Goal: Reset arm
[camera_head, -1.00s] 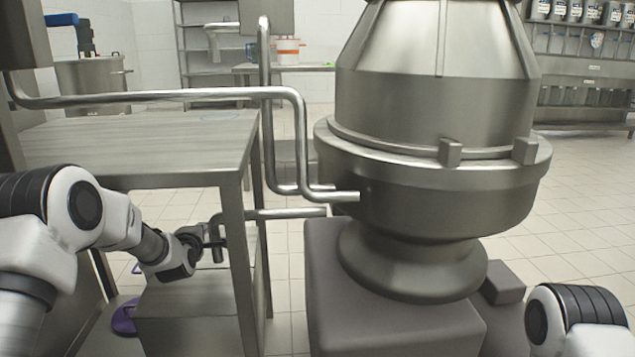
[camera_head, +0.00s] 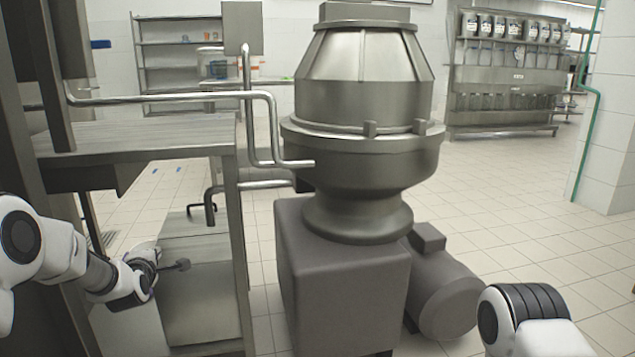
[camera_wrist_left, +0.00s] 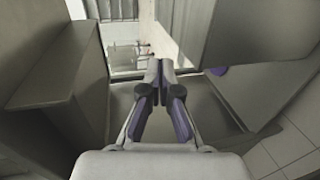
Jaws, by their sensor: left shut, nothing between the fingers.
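My left arm comes in from the left in the head view, white and grey. Its gripper (camera_head: 180,265) is beside the metal table, over the lower grey metal box. Of my right arm (camera_head: 527,312) only a white and black link shows at the bottom right of the head view. My right gripper is not in view.
The steel table (camera_head: 150,135) and bent pipe (camera_head: 180,97) are close to my left arm. A large steel machine (camera_head: 363,165) stands mid-view beside a grey motor (camera_head: 445,292). Shelves (camera_head: 180,60) and a dispenser rack (camera_head: 510,75) stand behind. Open tiled floor (camera_head: 520,200) lies at right.

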